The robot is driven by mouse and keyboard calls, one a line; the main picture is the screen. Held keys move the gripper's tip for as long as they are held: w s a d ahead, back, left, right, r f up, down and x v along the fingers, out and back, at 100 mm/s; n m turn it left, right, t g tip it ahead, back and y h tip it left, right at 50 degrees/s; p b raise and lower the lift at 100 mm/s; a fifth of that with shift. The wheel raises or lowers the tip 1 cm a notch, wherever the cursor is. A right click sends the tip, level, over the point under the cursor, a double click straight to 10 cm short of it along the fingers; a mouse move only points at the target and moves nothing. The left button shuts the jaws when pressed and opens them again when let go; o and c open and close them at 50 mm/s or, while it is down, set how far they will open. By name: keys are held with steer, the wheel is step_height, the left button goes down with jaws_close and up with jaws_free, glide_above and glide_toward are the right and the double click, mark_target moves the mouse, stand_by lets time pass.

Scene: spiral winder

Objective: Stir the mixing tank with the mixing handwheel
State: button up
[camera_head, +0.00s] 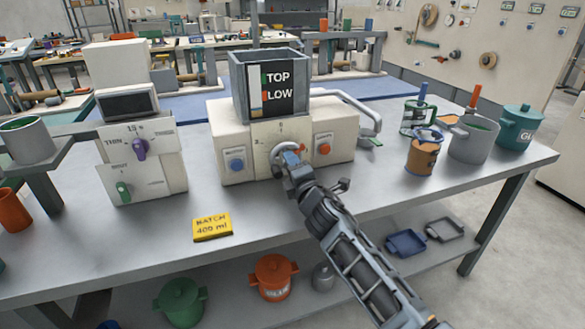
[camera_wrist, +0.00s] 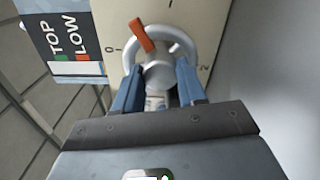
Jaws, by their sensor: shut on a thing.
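The mixing tank (camera_head: 240,88) is a grey open box on top of a cream machine, with a dark TOP/LOW label on its front. The mixing handwheel (camera_head: 285,151) is a light grey wheel on the machine's front, below the tank. In the wrist view the handwheel (camera_wrist: 182,42) shows as a ring with an orange-red handle or pointer (camera_wrist: 142,36) at its upper left and a dial behind it. My gripper (camera_head: 291,170) is at the wheel. In the wrist view its blue fingers (camera_wrist: 160,88) are shut around the wheel's lower middle part.
A blue button (camera_head: 236,165) and an orange button (camera_head: 324,149) flank the wheel. A dial box (camera_head: 142,160) stands left, with a yellow BATCH 400 ml card (camera_head: 212,226) in front. A bent pipe (camera_head: 350,103), a brown jar (camera_head: 424,155) and a grey pot (camera_head: 473,138) are right.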

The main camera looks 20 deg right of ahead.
steer(key=m, duration=0.3)
steer(key=shift+f+m+b, duration=0.1)
steer(key=shift+m+b, duration=0.55)
steer(key=shift+m, duration=1.65)
steer(key=o, duration=1.1)
steer(key=shift+c, duration=0.2)
steer(key=shift+s+p, duration=1.1)
steer(key=shift+s, duration=2.8)
